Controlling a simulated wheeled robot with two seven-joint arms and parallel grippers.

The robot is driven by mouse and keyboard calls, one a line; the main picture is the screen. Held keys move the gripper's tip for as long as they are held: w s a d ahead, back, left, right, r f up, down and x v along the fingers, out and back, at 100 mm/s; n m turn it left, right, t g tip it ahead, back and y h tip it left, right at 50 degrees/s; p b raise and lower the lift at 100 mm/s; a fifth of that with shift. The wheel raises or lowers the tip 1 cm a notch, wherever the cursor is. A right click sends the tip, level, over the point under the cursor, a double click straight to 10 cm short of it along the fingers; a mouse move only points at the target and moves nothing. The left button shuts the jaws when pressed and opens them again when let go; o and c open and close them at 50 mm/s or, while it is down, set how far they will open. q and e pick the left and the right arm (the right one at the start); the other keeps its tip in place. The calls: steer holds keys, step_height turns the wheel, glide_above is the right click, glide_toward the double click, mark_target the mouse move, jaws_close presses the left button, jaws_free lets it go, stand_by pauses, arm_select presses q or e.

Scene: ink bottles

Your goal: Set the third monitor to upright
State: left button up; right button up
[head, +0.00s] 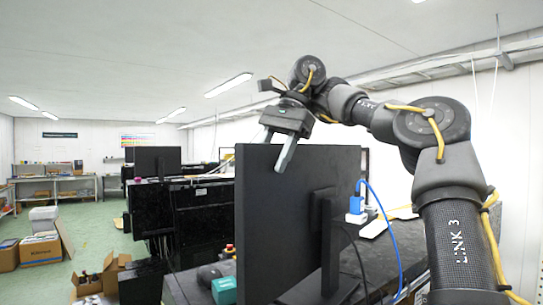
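A large black monitor (272,215) stands close in front, its back towards me. Its stand (325,240) shows at the right part of the back, with the foot low on the table. The panel looks near upright, but I cannot tell its exact tilt. My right gripper (273,152) is at the monitor's top edge, left of the middle. Its fingers are spread: one hangs in front of the back face, the other goes down behind the top edge and is partly hidden. I cannot tell if they touch the panel. Another monitor (157,160) stands farther back. My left gripper is not in view.
A teal box (224,290) lies left of the near monitor, on the dark table. A blue and white item (356,208) and a blue cable (388,235) are to its right. Open cardboard boxes (100,280) stand on the green floor. Shelves (55,185) line the far wall.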

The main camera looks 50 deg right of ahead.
steer(key=p+v, duration=0.3)
steer(key=v, duration=0.4)
steer(key=shift+s+d+r, duration=0.1)
steer(key=shift+r, duration=0.15)
steer(key=shift+f, duration=0.1)
